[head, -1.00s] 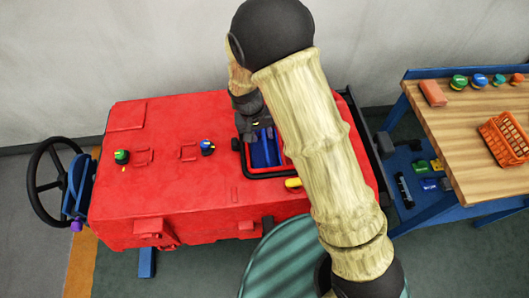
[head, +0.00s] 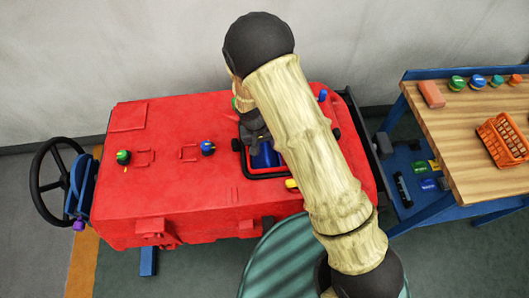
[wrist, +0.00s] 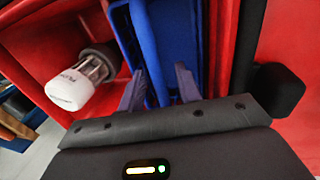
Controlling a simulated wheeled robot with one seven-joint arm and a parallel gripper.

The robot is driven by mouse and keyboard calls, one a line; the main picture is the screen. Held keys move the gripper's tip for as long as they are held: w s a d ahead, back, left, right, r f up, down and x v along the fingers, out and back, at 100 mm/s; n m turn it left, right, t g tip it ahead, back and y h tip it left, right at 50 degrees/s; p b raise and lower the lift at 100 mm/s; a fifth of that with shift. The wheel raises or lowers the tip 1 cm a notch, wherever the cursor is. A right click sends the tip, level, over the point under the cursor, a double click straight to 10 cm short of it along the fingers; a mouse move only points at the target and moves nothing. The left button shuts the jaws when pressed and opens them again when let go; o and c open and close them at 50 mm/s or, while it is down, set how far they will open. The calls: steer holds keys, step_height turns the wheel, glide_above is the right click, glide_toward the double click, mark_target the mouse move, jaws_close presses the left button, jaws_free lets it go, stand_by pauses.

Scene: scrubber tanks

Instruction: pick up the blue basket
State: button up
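The blue basket (head: 266,158) sits in a black-rimmed opening in the top of the red machine (head: 180,190). In the head view my arm covers part of it. In the wrist view its blue wall (wrist: 150,45) runs up the middle, with a darker blue interior beside it. My gripper (wrist: 161,85) is open, with one finger on each side of that blue wall and gaps between. Whether either finger touches the basket cannot be told. The gripper also shows in the head view (head: 255,138), over the opening, its fingertips hidden.
A white-capped clear fitting (wrist: 75,88) stands left of my gripper in the wrist view. Green (head: 123,157) and blue (head: 207,147) knobs stand on the machine. A wooden workbench (head: 460,150) with an orange basket (head: 502,139) is at right.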

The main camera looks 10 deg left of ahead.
stand_by(0.4)
jaws_close()
step_height(320, 180, up, 18)
steer(key=b, duration=0.1)
steer(key=shift+b, duration=0.4)
stand_by(0.6)
